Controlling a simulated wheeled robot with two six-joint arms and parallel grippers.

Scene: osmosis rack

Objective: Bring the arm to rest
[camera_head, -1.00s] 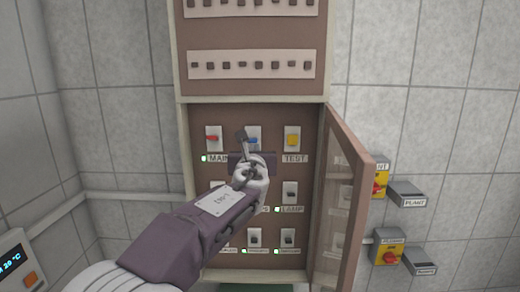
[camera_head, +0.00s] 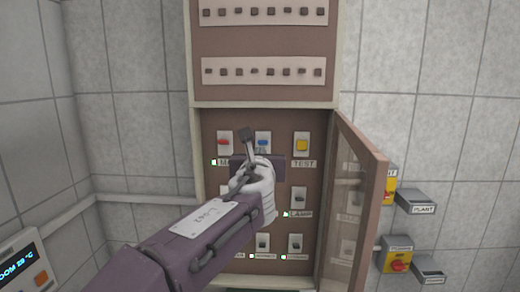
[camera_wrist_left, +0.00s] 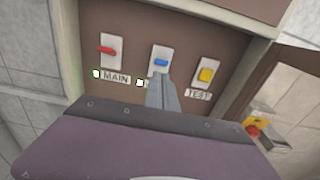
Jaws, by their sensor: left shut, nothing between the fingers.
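My left arm reaches in from the lower left of the head view. My left gripper (camera_head: 246,135) is shut and empty, in front of the open cabinet (camera_head: 197,150). In the head view it overlaps the gap between the red MAIN switch (camera_head: 224,142) and the blue switch (camera_head: 263,141). In the left wrist view its fingers (camera_wrist_left: 161,93) point up just below the blue switch (camera_wrist_left: 161,62). I cannot tell whether they touch the panel. The yellow TEST switch (camera_head: 301,145) is to the right. My arm hides part of the lower switches. My right gripper is not in view.
The cabinet's glazed door (camera_head: 360,200) stands open on the right. Beyond it, rotary switch boxes (camera_head: 397,257) and grey labelled boxes (camera_head: 416,199) stick out from the tiled wall. A room temperature display (camera_head: 22,265) is at the lower left.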

